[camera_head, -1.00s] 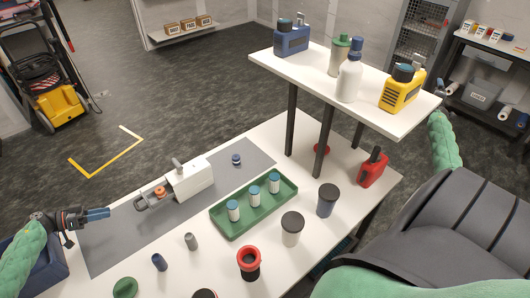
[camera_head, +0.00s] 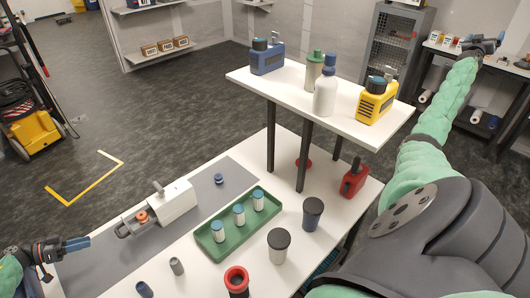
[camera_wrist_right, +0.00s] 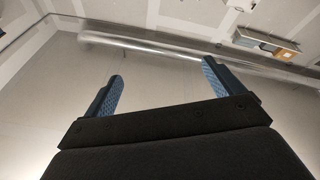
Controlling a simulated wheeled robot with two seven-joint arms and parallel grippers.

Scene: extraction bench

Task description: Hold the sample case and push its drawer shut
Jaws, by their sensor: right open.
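The sample case (camera_head: 178,202) is a white box with a handle on top, standing on the grey mat at the left of the bench. Its drawer (camera_head: 128,229) sticks out of the left end and holds a small orange round thing (camera_head: 142,216). My left gripper (camera_head: 88,241) is left of the drawer, apart from it, with blue fingers pointing right; their gap cannot be made out. My right gripper (camera_head: 499,40) is raised far to the upper right, away from the case. In the right wrist view, the right gripper (camera_wrist_right: 162,68) is open and empty.
A green tray (camera_head: 207,247) with several blue-capped vials stands right of the case. A small blue cap (camera_head: 219,179) lies behind it on the mat (camera_head: 95,264). Cups stand along the front.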

